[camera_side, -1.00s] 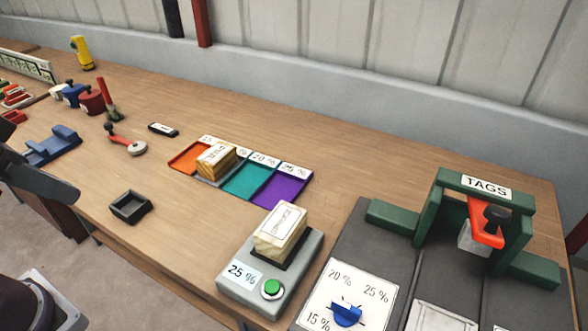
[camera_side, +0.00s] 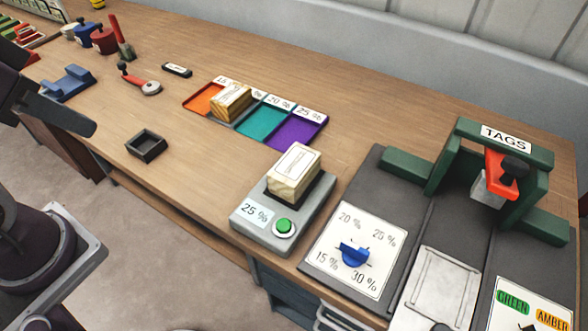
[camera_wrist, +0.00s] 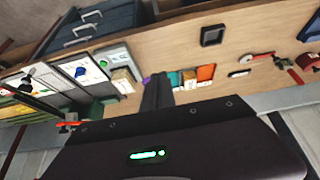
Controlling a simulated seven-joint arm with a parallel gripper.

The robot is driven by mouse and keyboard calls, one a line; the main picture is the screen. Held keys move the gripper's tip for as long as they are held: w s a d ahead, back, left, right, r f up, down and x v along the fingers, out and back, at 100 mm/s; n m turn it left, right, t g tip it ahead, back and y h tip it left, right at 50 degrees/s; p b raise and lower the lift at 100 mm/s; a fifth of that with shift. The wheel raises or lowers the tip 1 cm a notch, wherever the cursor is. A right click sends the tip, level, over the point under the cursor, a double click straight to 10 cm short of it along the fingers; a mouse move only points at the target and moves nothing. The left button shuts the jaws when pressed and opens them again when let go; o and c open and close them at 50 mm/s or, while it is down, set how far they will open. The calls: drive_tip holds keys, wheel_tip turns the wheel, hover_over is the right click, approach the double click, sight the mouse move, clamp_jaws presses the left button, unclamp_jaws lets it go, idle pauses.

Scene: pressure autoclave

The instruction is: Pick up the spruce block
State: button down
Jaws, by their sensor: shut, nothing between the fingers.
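Two wooden blocks are in view, and I cannot tell which one is spruce. A pale block (camera_side: 294,171) with a marked label on top sits on the grey meter marked 25 % (camera_side: 283,216); it also shows in the wrist view (camera_wrist: 123,80). A yellower, grained block (camera_side: 231,102) rests in the row of coloured trays, between the orange and teal ones; it is small in the wrist view (camera_wrist: 190,78). My gripper (camera_wrist: 157,82) shows as dark fingers closed together and empty, well apart from both blocks. In the side view only dark parts of my arm show at the left.
A teal tray (camera_side: 260,121) and a purple tray (camera_side: 297,131) lie empty. A small black open box (camera_side: 146,147) stands near the front edge. The dial panel (camera_side: 352,250) and green TAGS press (camera_side: 500,165) stand at the right. Bare wood lies between box and meter.

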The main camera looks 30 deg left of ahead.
unclamp_jaws()
drive_tip(key=n+g+h, duration=0.7)
drive_tip(key=n+h, duration=0.3)
drive_tip(key=n, duration=0.2)
approach(309, 176)
drive_tip(key=s+a+r, duration=0.3)
drive_tip(key=s+r, duration=0.3)
drive_tip(key=s, duration=0.1)
drive_tip(key=w+f+n+t+h, duration=0.1)
drive_tip(key=w+f+n+h, duration=0.2)
drive_tip(key=w+f+n, duration=0.35)
drive_tip(key=shift+m, duration=0.25)
drive_tip(key=x, duration=1.1)
drive_tip(key=shift+s+f, duration=0.25)
drive_tip(key=shift+f, duration=0.05)
